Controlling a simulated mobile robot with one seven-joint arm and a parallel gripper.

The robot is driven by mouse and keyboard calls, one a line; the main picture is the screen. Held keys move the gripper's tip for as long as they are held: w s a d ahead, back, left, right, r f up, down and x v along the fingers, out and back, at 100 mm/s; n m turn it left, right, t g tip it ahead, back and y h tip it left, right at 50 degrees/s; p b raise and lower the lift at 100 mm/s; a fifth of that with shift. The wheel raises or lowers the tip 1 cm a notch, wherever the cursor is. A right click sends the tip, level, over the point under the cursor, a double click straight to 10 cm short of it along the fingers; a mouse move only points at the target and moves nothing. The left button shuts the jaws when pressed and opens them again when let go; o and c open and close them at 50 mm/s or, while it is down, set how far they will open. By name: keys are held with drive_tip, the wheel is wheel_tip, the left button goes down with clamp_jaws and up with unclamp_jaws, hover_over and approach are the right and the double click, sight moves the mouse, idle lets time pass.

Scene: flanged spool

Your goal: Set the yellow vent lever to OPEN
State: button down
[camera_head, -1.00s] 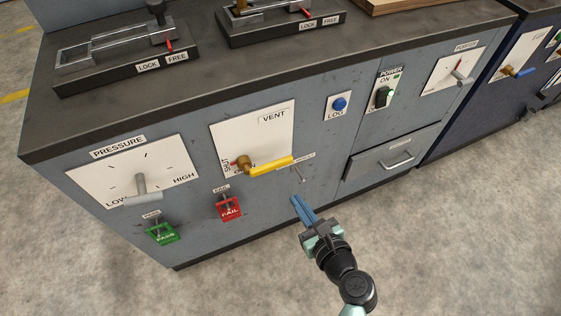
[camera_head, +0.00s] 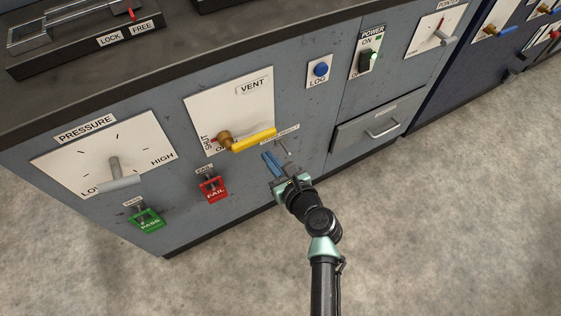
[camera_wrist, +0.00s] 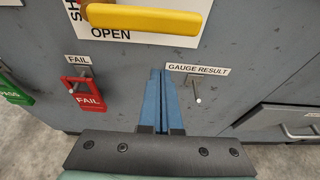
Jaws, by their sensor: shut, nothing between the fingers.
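The yellow vent lever (camera_head: 252,140) sits on a white plate labelled VENT (camera_head: 238,100) on the cabinet front. It points right from its brass pivot, slightly upward in the head view. The SHUT mark is at the plate's left edge, and the OPEN mark is below the lever, partly hidden by it in the head view. In the wrist view the lever (camera_wrist: 145,18) spans the top of the picture above the word OPEN. My gripper (camera_head: 269,161) has its blue fingers together and empty. It is just below the lever, apart from it in the wrist view.
A peg labelled GAUGE RESULT (camera_wrist: 197,99) is close to the right of my fingers. A red FAIL tag (camera_head: 213,189) and a green PASS tag (camera_head: 147,220) hang at lower left. The pressure lever (camera_head: 117,177) is further left. A drawer handle (camera_head: 383,132) protrudes at right.

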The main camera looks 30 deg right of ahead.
drive_tip(key=shift+w+r+p, duration=0.3)
drive_tip(key=shift+r, duration=0.6)
drive_tip(key=shift+w+r+p, duration=0.3)
drive_tip(key=shift+r, duration=0.6)
drive_tip(key=shift+r, duration=0.1)
drive_tip(key=shift+r+p, duration=0.15)
drive_tip(key=shift+p, duration=0.2)
